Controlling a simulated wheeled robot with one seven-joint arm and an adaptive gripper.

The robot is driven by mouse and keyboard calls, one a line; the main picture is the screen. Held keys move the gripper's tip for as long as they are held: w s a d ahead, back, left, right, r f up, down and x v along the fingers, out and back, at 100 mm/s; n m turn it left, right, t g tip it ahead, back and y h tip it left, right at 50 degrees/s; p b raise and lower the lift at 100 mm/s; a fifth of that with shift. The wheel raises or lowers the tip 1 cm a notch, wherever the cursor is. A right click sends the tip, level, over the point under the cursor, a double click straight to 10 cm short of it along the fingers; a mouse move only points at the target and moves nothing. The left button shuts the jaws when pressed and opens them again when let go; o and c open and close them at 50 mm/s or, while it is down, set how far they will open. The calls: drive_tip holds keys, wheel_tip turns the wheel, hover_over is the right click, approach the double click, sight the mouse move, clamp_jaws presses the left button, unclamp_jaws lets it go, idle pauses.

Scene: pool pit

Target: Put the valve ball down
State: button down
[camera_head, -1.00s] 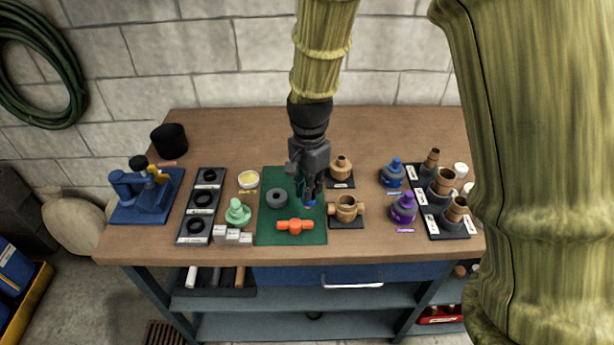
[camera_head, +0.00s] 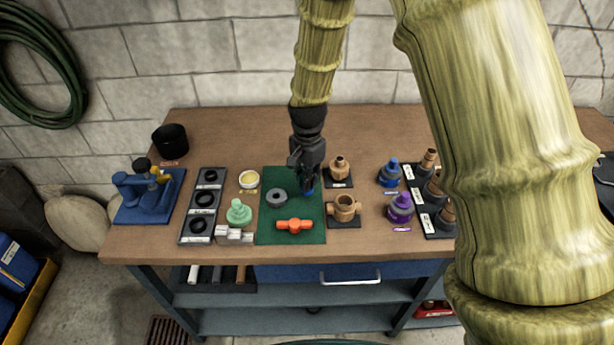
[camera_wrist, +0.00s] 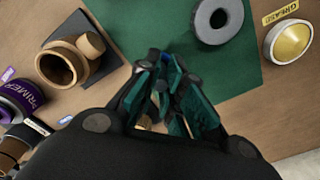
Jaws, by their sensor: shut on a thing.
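My gripper (camera_head: 307,185) is over the right part of the green mat (camera_head: 277,236), its fingers pointing down. It is shut on the valve ball, a small blue thing (camera_head: 309,191) at the fingertips, mostly hidden by the fingers. In the wrist view the gripper (camera_wrist: 162,68) shows a sliver of the blue ball (camera_wrist: 153,54) beyond its green-padded fingers. I cannot tell whether the ball touches the mat. A dark grey ring (camera_head: 276,197) lies to the left. An orange handle piece (camera_head: 294,225) lies in front. A tan valve body (camera_head: 344,208) stands to the right.
A tan fitting (camera_head: 340,168) stands close behind right. Blue (camera_head: 390,173) and purple (camera_head: 400,207) containers stand farther right. A grease tin (camera_head: 249,179), a green part (camera_head: 238,212) and a ring tray (camera_head: 203,206) are left. The mat's back left area is bare.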

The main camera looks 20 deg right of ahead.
drive_tip(key=shift+f, duration=0.1)
drive_tip(key=c, duration=1.5)
unclamp_jaws()
drive_tip(key=shift+c, duration=0.2)
wheel_tip(320, 180, up, 12)
drive_tip(key=b, duration=0.2)
drive_tip(key=shift+b, duration=0.4)
